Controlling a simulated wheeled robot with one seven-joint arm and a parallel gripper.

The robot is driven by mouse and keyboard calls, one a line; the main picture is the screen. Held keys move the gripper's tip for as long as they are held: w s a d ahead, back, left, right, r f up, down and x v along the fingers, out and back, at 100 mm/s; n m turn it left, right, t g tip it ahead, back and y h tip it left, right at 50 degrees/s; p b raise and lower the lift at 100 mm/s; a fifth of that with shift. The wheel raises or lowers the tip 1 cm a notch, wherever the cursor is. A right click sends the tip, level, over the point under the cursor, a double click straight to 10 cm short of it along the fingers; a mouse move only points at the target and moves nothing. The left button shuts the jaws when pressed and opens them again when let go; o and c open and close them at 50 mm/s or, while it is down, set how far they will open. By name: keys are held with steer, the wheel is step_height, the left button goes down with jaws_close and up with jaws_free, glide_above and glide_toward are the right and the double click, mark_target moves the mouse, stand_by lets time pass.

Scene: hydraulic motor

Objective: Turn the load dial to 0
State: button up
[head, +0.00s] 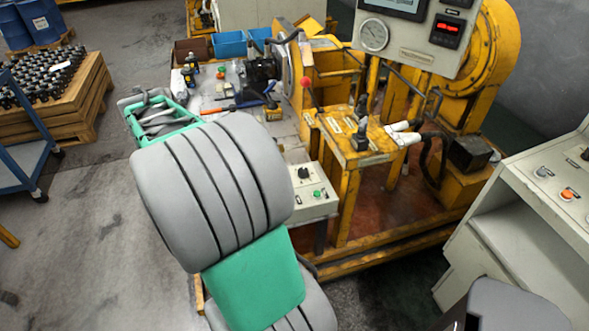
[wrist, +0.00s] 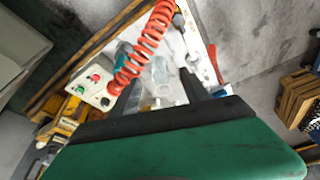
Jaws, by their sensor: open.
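A small light-grey control box (head: 314,200) stands at the near edge of the yellow test stand. It carries a black knob (head: 303,172), which looks like the load dial, and a green button. Its scale and pointer are too small to read. In the wrist view the box (wrist: 92,86) is at the left, with the black knob (wrist: 104,101), a red button and a green button. My gripper (wrist: 159,76) is open and empty, with both dark fingers over the cluttered bench and apart from the box. In the head view my grey and green arm stands left of the box.
A red coiled hose (wrist: 140,48) crosses the wrist view between my gripper and the box. The workbench (head: 212,88) holds tools and bins. The yellow stand (head: 345,205) has levers and a gauge panel (head: 410,40). A grey console (head: 530,215) is at the right.

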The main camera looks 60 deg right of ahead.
steer(key=s+d+f+m+g, duration=0.1)
steer(key=d+f+m, duration=0.15)
steer(key=d, duration=0.35)
steer(key=s+d+f+m+g, duration=0.1)
steer(key=s+d+m, duration=0.15)
steer(key=d, duration=0.45)
steer(key=m+g, duration=0.2)
steer(key=m, duration=0.6)
glide_toward(303, 170)
steer(key=a, duration=0.1)
steer(key=shift+h, duration=0.4)
steer(key=p+x, duration=0.1)
steer(key=x, duration=0.8)
steer(key=shift+d, duration=0.1)
steer(key=shift+c, duration=0.2)
steer(key=shift+w+r, duration=0.1)
jaws_close()
